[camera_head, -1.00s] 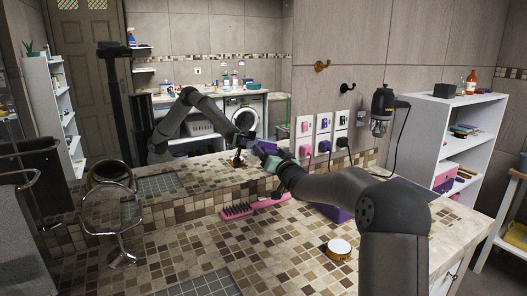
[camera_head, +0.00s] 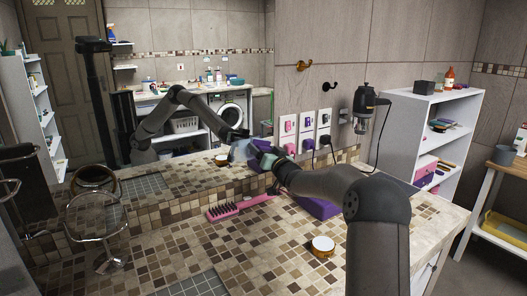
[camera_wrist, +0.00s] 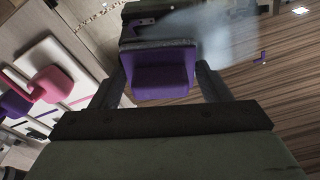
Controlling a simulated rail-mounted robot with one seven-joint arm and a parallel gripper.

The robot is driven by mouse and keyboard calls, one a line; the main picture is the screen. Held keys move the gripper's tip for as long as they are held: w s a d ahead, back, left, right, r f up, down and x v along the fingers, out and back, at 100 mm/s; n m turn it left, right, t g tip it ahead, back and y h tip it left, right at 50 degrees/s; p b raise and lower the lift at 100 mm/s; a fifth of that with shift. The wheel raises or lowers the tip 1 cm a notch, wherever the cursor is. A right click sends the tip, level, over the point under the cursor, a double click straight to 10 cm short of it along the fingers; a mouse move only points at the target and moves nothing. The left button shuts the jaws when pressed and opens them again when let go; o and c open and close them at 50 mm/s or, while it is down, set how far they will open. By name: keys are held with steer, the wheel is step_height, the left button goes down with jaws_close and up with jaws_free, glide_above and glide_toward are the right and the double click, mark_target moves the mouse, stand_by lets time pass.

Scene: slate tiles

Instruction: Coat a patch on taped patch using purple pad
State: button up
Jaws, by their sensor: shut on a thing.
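My gripper (camera_head: 279,161) is shut on the purple pad (camera_head: 263,147), at the mirror surface above the back of the tiled counter. In the wrist view the purple pad (camera_wrist: 163,82) sits between the two dark fingers, with a grey edge on its far side. A pale, hazy smear (camera_head: 240,151) shows on the mirror just left of the pad. In the wrist view the whitish smear (camera_wrist: 190,32) lies beyond the pad and stretches to the right. I cannot make out any tape border. Whether the pad touches the mirror is unclear.
On the tiled counter (camera_head: 190,255) lie a pink brush (camera_head: 238,208), a purple box (camera_head: 318,208) partly behind my arm, and a round jar (camera_head: 322,247). Sockets with plugs (camera_head: 306,137) and a hair dryer (camera_head: 362,108) are on the wall. A white shelf (camera_head: 400,115) stands right.

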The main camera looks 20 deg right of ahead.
mark_target(231, 152)
steer(key=shift+s+a+f+b, duration=0.1)
steer(key=shift+s+a+b, duration=0.1)
steer(key=shift+a+b, duration=0.35)
steer(key=shift+s+a+b, duration=0.15)
steer(key=shift+a+b, duration=0.2)
steer(key=shift+a, duration=0.35)
steer(key=a+b, duration=0.2)
steer(key=shift+s+a, duration=0.35)
steer(key=shift+s, duration=0.05)
steer(key=shift+s+a+b, duration=0.25)
steer(key=shift+a+b, duration=0.35)
steer(key=shift+a, duration=0.3)
steer(key=shift+s+a+b, duration=0.2)
steer(key=shift+a+b, duration=0.35)
steer(key=shift+a, duration=0.05)
steer(key=shift+s+a+b, duration=0.2)
steer(key=shift+a+b, duration=0.3)
steer(key=shift+a, duration=0.1)
steer(key=shift+s+a+b, duration=0.2)
steer(key=shift+a+b, duration=0.15)
steer(key=shift+a, duration=0.2)
steer(key=shift+r+b+v, duration=0.2)
steer(key=shift+b+v, duration=0.2)
steer(key=shift+v, duration=1.1)
steer(key=shift+r+b+v, duration=0.2)
steer(key=shift+b+v, duration=0.15)
steer(key=shift+v, duration=1.1)
